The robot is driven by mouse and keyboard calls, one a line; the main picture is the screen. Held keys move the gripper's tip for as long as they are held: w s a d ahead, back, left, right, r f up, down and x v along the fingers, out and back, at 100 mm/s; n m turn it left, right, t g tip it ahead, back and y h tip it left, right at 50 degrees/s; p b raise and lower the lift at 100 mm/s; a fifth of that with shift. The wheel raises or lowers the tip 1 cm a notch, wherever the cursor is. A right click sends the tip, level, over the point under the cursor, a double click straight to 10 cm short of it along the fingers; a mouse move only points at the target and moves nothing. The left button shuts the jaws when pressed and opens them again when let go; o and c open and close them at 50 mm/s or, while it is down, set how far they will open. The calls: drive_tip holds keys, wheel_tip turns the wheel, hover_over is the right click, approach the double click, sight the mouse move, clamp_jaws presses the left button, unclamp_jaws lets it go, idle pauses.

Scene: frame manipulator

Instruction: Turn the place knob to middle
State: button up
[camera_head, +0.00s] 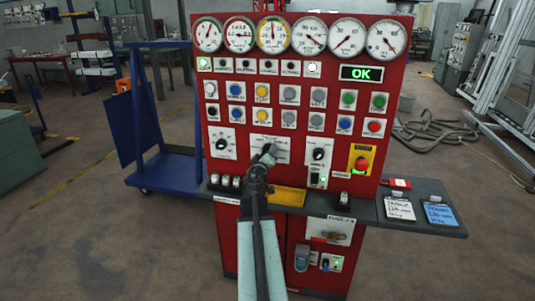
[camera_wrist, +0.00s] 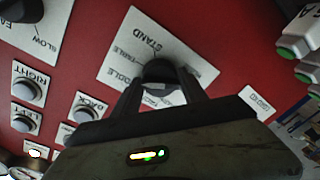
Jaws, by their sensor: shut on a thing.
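The place knob (camera_wrist: 158,70) is a black rotary knob on a white label plate (camera_wrist: 122,62) fixed to the red panel. The word STAND is readable on the plate in the wrist view, with other words beside the knob partly hidden. My gripper (camera_wrist: 161,80) is shut on the knob, with one dark finger on each side of it. In the head view my gripper (camera_head: 263,158) reaches up to the plate (camera_head: 283,146) and covers most of the knob. I cannot tell which label the knob points at.
Other black knobs sit to the left (camera_head: 221,143) and right (camera_head: 318,154) on the panel. Rows of coloured buttons (camera_head: 290,92), gauges and a green OK display (camera_head: 361,73) are above. A red emergency button (camera_head: 362,165) is at right. A grey shelf (camera_head: 433,228) juts out below.

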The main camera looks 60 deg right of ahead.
drive_tip(key=shift+n, duration=1.4)
drive_tip(key=o, duration=1.3)
drive_tip(key=shift+o, duration=0.2)
drive_tip(key=shift+a, duration=0.15)
drive_tip(key=v, duration=0.7)
drive_tip(key=shift+a+p, duration=0.3)
drive_tip(key=shift+s, duration=0.1)
